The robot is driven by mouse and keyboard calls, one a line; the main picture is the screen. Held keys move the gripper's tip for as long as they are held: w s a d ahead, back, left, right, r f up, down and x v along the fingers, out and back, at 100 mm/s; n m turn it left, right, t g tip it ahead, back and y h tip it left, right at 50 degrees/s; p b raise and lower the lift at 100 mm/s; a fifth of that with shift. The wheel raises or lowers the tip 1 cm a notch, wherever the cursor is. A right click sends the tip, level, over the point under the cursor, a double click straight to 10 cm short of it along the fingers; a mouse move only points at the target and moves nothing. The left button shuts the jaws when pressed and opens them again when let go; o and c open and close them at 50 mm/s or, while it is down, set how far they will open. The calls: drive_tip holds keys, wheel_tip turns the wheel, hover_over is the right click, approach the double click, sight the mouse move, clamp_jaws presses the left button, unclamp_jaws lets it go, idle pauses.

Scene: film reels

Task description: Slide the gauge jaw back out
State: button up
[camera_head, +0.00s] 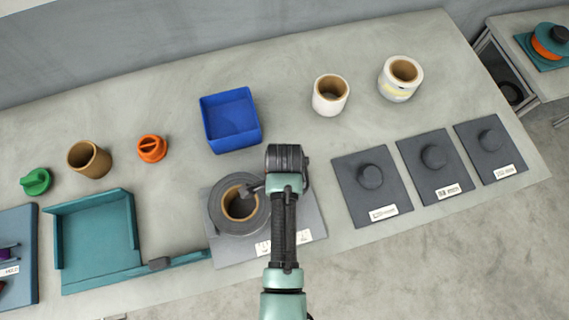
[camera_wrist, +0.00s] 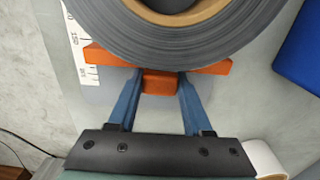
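The gauge jaw (camera_wrist: 100,56) is an orange bar with a small orange block (camera_wrist: 160,84) on its near side, in the wrist view. The dark grey film reel (camera_wrist: 165,52) with a tan core lies against or over the bar's far edge; I cannot tell if they touch. My gripper (camera_wrist: 161,78) has its two blue fingers on either side of the block, close against it, apparently gripping it. A white scale (camera_wrist: 76,40) runs left of the reel. In the head view the reel (camera_head: 219,216) sits on a grey plate (camera_head: 308,215); my arm hides the jaw.
A blue bin (camera_head: 231,121) stands behind the reel. A teal tray (camera_head: 95,245) is at the left. Two pale rolls (camera_head: 330,95) (camera_head: 400,79) stand at the back right. Several dark plates with knobs (camera_head: 371,190) lie at the right.

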clamp_jaws()
idle(0.9)
